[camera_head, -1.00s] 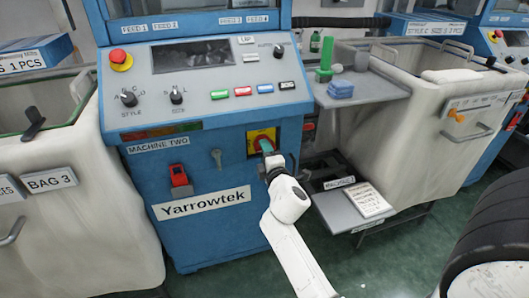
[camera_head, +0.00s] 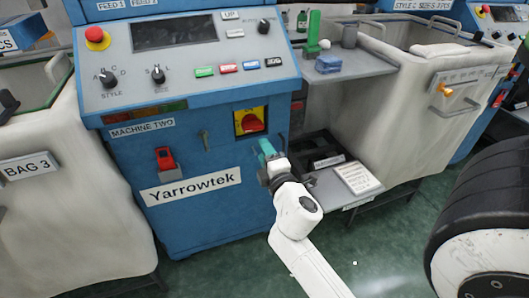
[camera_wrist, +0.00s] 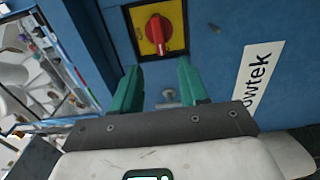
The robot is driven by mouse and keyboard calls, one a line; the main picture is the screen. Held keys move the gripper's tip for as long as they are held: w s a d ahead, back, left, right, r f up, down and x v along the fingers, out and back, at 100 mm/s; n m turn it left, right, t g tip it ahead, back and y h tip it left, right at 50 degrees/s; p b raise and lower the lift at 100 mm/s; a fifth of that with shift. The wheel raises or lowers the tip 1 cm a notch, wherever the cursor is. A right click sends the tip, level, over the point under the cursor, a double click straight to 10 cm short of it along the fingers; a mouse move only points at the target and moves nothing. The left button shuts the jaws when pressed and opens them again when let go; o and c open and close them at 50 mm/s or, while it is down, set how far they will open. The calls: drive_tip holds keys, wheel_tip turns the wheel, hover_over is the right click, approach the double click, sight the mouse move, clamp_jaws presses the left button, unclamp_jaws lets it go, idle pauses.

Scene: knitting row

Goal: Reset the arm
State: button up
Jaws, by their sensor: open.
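My white arm reaches up from the bottom of the head view. My gripper (camera_head: 266,150), with green fingers, is in front of the blue machine (camera_head: 190,222) labelled MACHINE TWO, below and right of a red rotary switch (camera_head: 252,122) on a yellow plate. In the wrist view my gripper (camera_wrist: 160,90) shows its two green fingers apart with nothing held between them. The red switch (camera_wrist: 155,33) is beyond the fingertips there, apart from them, with its handle upright. A small grey key or latch (camera_wrist: 169,98) shows between the fingers, on the machine front.
A control panel (camera_head: 200,95) with a red stop button (camera_head: 97,38) is above. A grey shelf (camera_head: 350,70) holds a blue block (camera_head: 328,64) and a green item. A lower ledge (camera_head: 335,192) carries a paper sheet, right of my gripper. Fabric bins stand either side.

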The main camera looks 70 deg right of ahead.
idle(0.4)
drive_tip(key=s+a+f+m+g+y, duration=0.3)
drive_tip(key=a+f+m+g+y, duration=0.4)
drive_tip(key=a+f, duration=0.4)
drive_tip(key=s+a+f+m+g+y, duration=0.1)
drive_tip(key=s+a+f+g+y, duration=0.2)
drive_tip(key=a, duration=0.4)
drive_tip(key=s+a+f+m+y, duration=0.1)
drive_tip(key=s+a+f+y, duration=0.25)
drive_tip(key=a, duration=0.35)
wheel_tip(320, 180, up, 18)
drive_tip(key=s+a+p, duration=0.1)
drive_tip(key=p, duration=1.8)
drive_tip(key=shift+a+g, duration=0.15)
drive_tip(key=shift+g, duration=0.25)
